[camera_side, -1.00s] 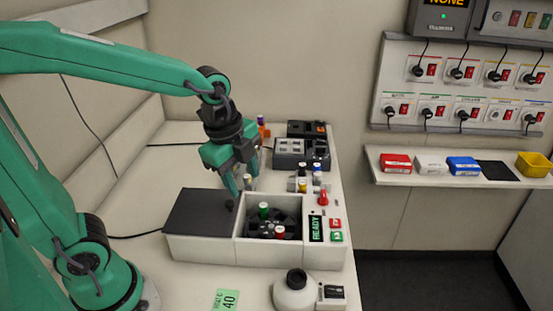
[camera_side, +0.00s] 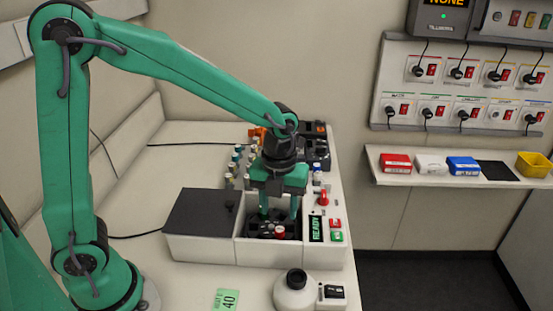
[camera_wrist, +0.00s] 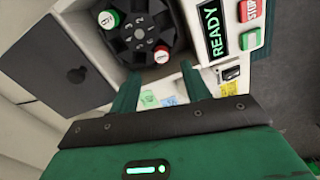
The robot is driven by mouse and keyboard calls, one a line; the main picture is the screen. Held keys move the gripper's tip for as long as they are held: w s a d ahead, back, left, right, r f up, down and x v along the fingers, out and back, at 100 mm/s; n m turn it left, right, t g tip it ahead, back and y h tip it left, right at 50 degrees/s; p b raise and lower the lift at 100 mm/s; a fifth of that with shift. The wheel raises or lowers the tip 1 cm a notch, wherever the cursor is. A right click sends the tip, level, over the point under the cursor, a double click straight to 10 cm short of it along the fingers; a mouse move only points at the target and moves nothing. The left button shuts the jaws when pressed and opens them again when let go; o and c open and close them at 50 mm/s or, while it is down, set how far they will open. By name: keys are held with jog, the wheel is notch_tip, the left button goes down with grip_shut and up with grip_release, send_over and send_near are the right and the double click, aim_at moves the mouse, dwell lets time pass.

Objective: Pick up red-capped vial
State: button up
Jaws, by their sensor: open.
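The red-capped vial (camera_side: 280,231) stands in the dark rotor at the near side of the open centrifuge-like box. In the wrist view its red cap with a white top (camera_wrist: 161,54) shows just beyond and between the fingertips. My gripper (camera_side: 279,210) is open, pointing down over the rotor, with nothing between its fingers. The fingers also show in the wrist view (camera_wrist: 160,78). A green-capped vial stands in the same rotor and shows in the wrist view (camera_wrist: 108,19); in the side view a finger partly hides it.
The box's dark lid (camera_side: 200,212) lies left of the opening. A READY display (camera_side: 316,229) and red and green buttons are at its right. Several vials (camera_side: 237,165) stand in a rack behind.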

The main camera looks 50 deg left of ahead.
aim_at(279, 230)
jog(key=shift+f, duration=1.3)
jog(key=shift+d+f, duration=0.15)
jog(key=shift+f, duration=2.45)
jog(key=c, duration=0.9)
